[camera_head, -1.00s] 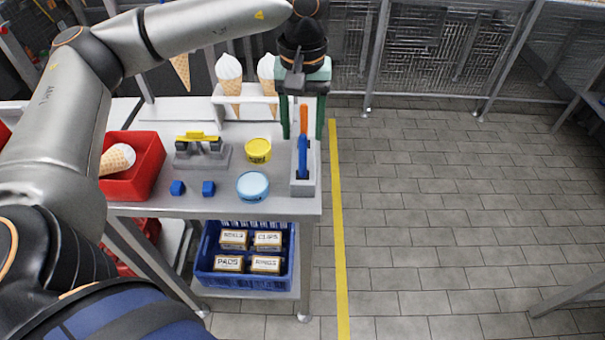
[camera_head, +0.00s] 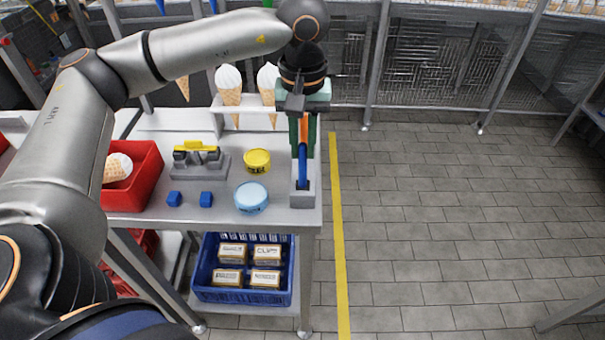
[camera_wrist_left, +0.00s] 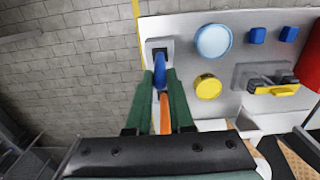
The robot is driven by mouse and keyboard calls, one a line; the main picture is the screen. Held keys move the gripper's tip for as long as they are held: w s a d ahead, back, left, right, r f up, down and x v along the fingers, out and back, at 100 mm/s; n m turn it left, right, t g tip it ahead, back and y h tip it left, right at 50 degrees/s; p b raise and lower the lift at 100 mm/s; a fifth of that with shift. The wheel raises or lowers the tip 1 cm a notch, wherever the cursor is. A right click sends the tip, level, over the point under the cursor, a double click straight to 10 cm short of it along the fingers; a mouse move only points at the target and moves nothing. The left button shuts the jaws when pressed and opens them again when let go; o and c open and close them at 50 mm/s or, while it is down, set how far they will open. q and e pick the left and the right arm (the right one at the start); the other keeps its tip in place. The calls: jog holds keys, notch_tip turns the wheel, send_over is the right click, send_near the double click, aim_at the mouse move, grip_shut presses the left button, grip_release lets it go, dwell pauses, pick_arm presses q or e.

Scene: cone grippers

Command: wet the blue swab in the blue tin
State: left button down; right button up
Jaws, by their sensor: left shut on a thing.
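The blue swab (camera_head: 302,167) stands upright in a grey holder (camera_head: 302,199) at the table's right edge, its lower end in the holder's socket; an orange part shows higher up. My left gripper (camera_head: 304,148) points down from above with its green fingers shut on the swab. In the left wrist view the fingers (camera_wrist_left: 160,84) close on both sides of the swab (camera_wrist_left: 158,72). The blue tin (camera_head: 251,196), round and pale blue on top, stands left of the holder; it also shows in the wrist view (camera_wrist_left: 213,41). My right gripper is out of view.
A yellow tin (camera_head: 257,160) stands behind the blue tin. Left are two blue blocks (camera_head: 206,199), a grey fixture with a yellow bar (camera_head: 200,162) and a red bin (camera_head: 140,185). Ice cream cones (camera_head: 229,88) stand in a rack at the back. Floor right of the table is clear.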

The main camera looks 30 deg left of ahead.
pick_arm(q)
jog(key=shift+r, duration=0.1)
jog(key=shift+r+p, duration=2.4)
jog(key=shift+r, duration=1.05)
jog(key=shift+f, duration=0.1)
